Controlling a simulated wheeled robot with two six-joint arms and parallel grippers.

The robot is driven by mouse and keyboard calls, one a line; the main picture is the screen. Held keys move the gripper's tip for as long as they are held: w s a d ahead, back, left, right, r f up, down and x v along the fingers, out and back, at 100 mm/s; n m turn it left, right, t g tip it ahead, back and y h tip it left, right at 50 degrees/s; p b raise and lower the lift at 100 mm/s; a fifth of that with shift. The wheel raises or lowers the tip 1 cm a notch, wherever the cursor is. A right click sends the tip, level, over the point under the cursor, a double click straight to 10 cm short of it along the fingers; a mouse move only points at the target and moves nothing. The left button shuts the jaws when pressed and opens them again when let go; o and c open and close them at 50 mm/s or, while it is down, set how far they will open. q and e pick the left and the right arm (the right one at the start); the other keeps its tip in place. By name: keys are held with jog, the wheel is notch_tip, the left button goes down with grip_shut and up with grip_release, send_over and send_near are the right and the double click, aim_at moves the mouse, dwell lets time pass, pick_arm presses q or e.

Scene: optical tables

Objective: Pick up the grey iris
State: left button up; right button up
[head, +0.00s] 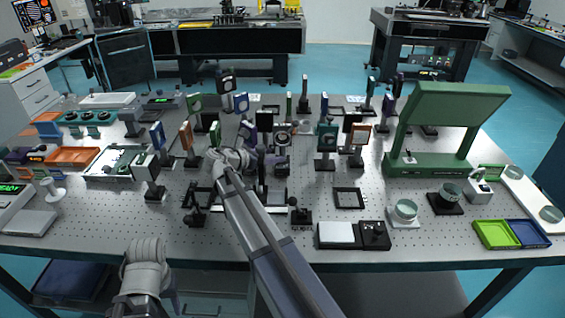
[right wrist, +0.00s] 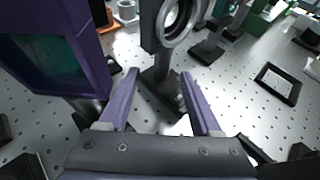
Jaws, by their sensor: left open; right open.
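The iris's post and dark base show between and beyond the fingertips; I see no contact. In the head view my left arm is at the bottom left, but its gripper jaws do not show.
A purple framed optic (right wrist: 62,60) stands close on the left of my right gripper. A flat black square frame (right wrist: 278,84) lies to the right, with bare perforated table between. Several upright mounts crowd the table middle. A large green stand (head: 450,110) is at the right.

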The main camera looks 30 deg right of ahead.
aim_at(280, 155)
jog(key=shift+b+x, duration=1.1)
jog(key=shift+x, duration=1.8)
jog(key=shift+s, duration=0.2)
grip_shut()
